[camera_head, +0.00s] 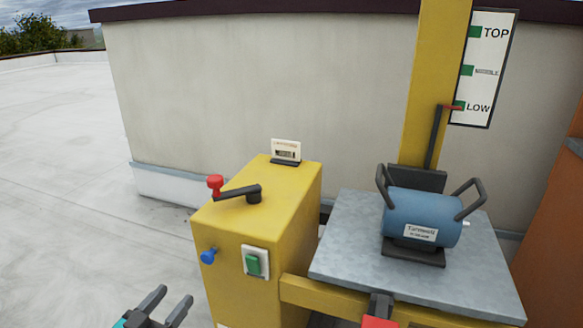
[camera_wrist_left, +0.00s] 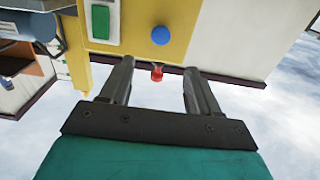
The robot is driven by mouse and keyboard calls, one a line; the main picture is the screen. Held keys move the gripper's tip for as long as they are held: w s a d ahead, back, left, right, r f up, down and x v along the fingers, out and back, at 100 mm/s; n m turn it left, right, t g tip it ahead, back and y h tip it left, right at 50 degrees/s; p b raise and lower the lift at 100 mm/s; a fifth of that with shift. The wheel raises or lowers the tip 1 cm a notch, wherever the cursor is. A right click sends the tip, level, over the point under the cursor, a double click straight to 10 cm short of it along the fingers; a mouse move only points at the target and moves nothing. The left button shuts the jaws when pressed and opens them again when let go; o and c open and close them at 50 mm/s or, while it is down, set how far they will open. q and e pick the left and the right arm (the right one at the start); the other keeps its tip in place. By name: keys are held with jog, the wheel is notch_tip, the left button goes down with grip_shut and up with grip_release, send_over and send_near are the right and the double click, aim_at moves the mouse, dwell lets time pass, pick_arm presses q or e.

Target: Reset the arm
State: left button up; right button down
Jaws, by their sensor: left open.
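My left gripper (camera_head: 165,305) is at the bottom left of the head view, in front of and below the yellow box. It is open and empty, with its two dark fingers apart. It also shows in the left wrist view (camera_wrist_left: 158,82), where the box's red knob (camera_wrist_left: 157,73) appears between the fingers without visible contact. In the head view the red knob (camera_head: 214,183) tops a dark crank (camera_head: 240,193) on the yellow control box (camera_head: 262,235). The right gripper is not in view.
A blue motor (camera_head: 422,217) stands on a grey platform (camera_head: 345,255) beside a yellow mast (camera_head: 435,90). The red pointer is at LOW on the level sign (camera_head: 486,65). Open roof floor (camera_head: 70,190) lies left.

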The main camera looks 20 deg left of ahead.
pick_arm(q)
jog(key=s+d+f+m+g+h, duration=0.1)
jog(key=s+d+f+g, duration=0.25)
jog(key=d, duration=0.65)
jog(key=s+d+f+m+g+h, duration=0.1)
jog(key=s+d+f+g, duration=0.3)
jog(key=d, duration=0.7)
jog(key=s+a+r+p, duration=0.1)
jog(key=r+p, duration=0.5)
jog(key=p, duration=0.1)
jog(key=s+a+r+y+p, duration=0.1)
jog(key=s+r+p, duration=0.1)
jog(key=r+p, duration=0.5)
jog(key=shift+s+a+y+p, duration=0.2)
jog(key=shift+a+y+p, duration=0.1)
jog(key=shift+p, duration=0.1)
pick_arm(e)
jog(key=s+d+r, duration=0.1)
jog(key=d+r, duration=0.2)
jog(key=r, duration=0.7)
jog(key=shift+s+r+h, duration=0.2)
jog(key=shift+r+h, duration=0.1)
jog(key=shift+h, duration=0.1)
pick_arm(q)
jog(key=shift+f, duration=0.1)
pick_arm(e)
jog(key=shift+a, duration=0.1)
